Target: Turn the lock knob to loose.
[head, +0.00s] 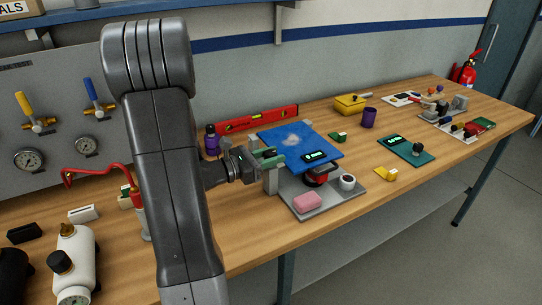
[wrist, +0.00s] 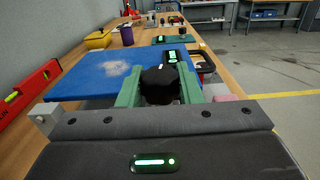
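My gripper (head: 269,157) has green fingers and is at the left edge of the blue panel (head: 305,150), above a grey upright. In the wrist view a dark round knob (wrist: 160,85) sits between the two green fingers (wrist: 160,92) and nearly fills the gap. I cannot tell whether the fingers press on it or stand just clear. The knob's markings and setting cannot be read. In the head view my fingers hide the knob. The blue panel also shows in the wrist view (wrist: 85,82), with a pale worn patch.
A small dark display (head: 314,156) lies at the panel's edge. A red level (head: 258,118) is behind.

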